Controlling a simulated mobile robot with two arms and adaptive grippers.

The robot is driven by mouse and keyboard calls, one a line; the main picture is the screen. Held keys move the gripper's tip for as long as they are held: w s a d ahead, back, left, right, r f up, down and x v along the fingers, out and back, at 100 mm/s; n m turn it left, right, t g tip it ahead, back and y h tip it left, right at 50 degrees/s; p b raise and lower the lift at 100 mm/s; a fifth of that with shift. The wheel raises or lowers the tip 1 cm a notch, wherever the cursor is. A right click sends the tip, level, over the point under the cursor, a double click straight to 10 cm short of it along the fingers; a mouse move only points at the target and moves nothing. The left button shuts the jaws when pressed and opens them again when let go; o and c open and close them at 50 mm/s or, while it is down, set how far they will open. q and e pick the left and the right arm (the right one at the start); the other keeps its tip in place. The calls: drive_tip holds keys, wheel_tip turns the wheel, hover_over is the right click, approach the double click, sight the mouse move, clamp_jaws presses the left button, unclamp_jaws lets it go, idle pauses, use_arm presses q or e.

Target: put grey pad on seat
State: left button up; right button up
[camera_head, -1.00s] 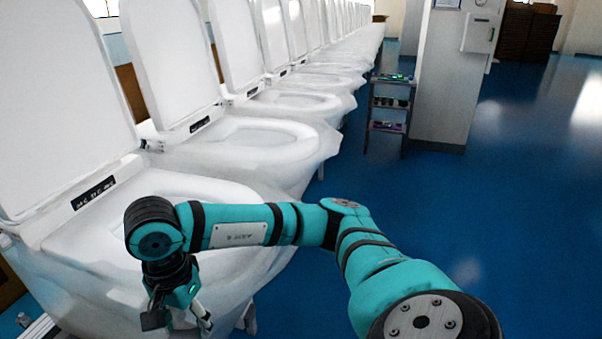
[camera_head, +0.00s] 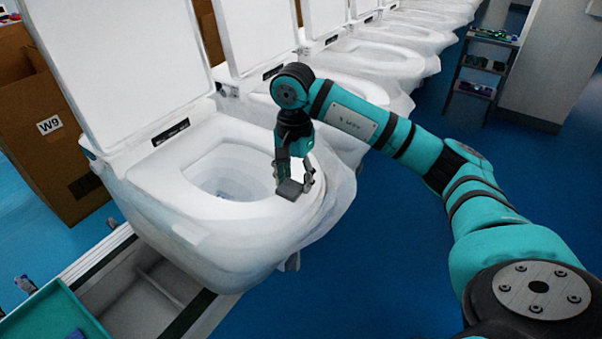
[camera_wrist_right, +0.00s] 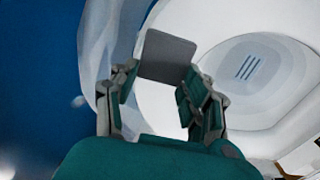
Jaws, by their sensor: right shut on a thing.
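The grey pad (camera_head: 290,189) is a small flat square piece held at the fingertips of my right gripper (camera_head: 297,180). In the right wrist view the grey pad (camera_wrist_right: 166,56) juts out beyond the two fingers of the right gripper (camera_wrist_right: 160,95). The white toilet seat (camera_head: 150,178) is the nearest in the row, with its lid (camera_head: 120,65) raised. The pad is over the right side of the seat ring; I cannot tell whether it touches. In the right wrist view the seat (camera_wrist_right: 206,30) lies around and right of the pad. My left gripper is not in view.
More white toilets with raised lids (camera_head: 245,30) stand in a row behind. A cardboard box (camera_head: 45,130) is at the left, a green tray (camera_head: 55,318) at the lower left. A small shelf rack (camera_head: 480,70) stands at the upper right. Blue floor is clear at the right.

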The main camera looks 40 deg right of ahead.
drive_tip(key=w+d, duration=0.2)
drive_tip(key=shift+d+f+p, duration=0.15)
drive_tip(key=shift+d+p, duration=0.2)
drive_tip(key=shift+d, duration=0.05)
wheel_tip(320, 180, down, 3)
drive_tip(key=shift+r+p, duration=0.1)
drive_tip(key=shift+p, duration=0.7)
drive_tip(key=shift+f, duration=0.3)
drive_tip(key=shift+w+f, duration=0.1)
drive_tip(key=shift+f, duration=0.15)
drive_tip(key=o, duration=0.7)
drive_tip(key=shift+o, duration=0.2)
